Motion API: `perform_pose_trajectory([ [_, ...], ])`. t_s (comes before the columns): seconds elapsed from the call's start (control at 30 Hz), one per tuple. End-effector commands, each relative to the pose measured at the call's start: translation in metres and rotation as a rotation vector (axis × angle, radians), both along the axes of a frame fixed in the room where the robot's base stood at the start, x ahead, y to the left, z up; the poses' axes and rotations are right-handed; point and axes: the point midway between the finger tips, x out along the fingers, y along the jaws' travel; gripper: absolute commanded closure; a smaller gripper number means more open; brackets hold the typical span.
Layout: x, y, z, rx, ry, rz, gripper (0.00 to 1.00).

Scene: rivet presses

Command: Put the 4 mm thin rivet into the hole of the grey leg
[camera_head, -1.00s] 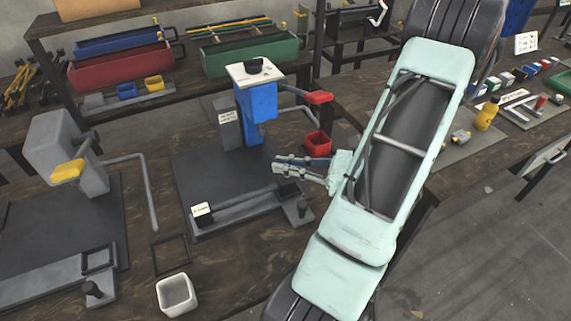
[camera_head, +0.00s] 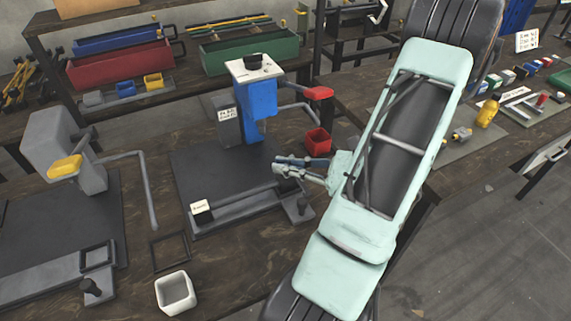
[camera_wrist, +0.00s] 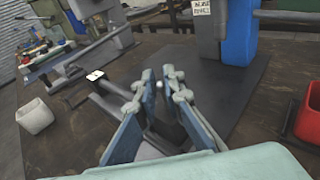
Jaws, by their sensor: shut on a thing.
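My gripper (camera_head: 276,165) is over the right part of the dark base plate (camera_head: 212,165) of the blue press (camera_head: 258,105). In the wrist view its fingers (camera_wrist: 159,82) are close together, with a tiny pale thing between the tips. This fits the thin rivet (camera_wrist: 159,85), but it is too small to make out clearly. A long grey bar (camera_head: 240,209) lies along the plate's front edge, below and in front of the fingers. It may be the grey leg; I see no hole in it. The fingers hide part of it in the wrist view.
A red bin (camera_head: 318,140) stands behind my gripper, right of the blue press. A white bin (camera_head: 175,293) stands at the front. A grey press (camera_head: 65,150) with a yellow part and a bent rod is at left. The plate's middle is clear.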

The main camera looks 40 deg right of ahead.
Motion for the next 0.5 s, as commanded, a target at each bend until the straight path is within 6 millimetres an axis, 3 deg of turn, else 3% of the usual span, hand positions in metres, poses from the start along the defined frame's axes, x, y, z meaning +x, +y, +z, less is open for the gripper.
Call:
perform_pose_trajectory([
  [0.5,0.000,0.000,-0.014,0.000,0.000,0.000,1.00],
])
